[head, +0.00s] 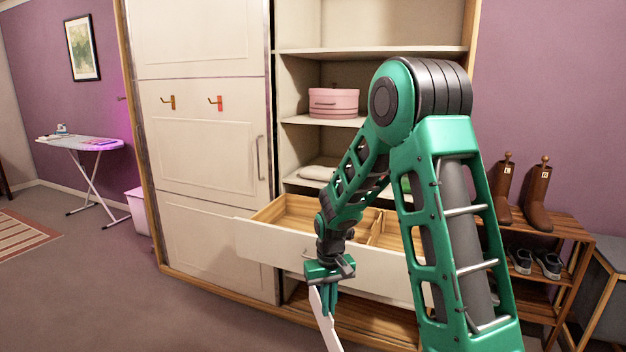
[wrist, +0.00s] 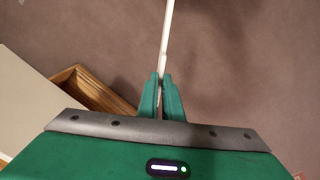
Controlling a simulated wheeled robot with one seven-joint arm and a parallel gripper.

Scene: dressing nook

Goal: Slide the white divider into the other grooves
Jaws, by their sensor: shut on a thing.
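My gripper (head: 322,288) is shut on the white divider (head: 326,325), a thin flat panel hanging below the fingers in front of the drawer. In the wrist view the divider (wrist: 167,35) shows edge-on as a narrow pale strip between the green fingertips (wrist: 161,85). The open wooden drawer (head: 270,238) is behind my gripper, with a white front and a wooden partition (head: 374,228) inside. A corner of the drawer (wrist: 85,85) shows at left in the wrist view. The grooves are too small to make out, and my arm hides the drawer's right part.
The white wardrobe door (head: 205,190) stands left of the drawer. A pink round box (head: 333,102) sits on a shelf above. A wooden shoe rack (head: 545,225) with boots and shoes is at right. The floor (head: 150,310) at front left is clear.

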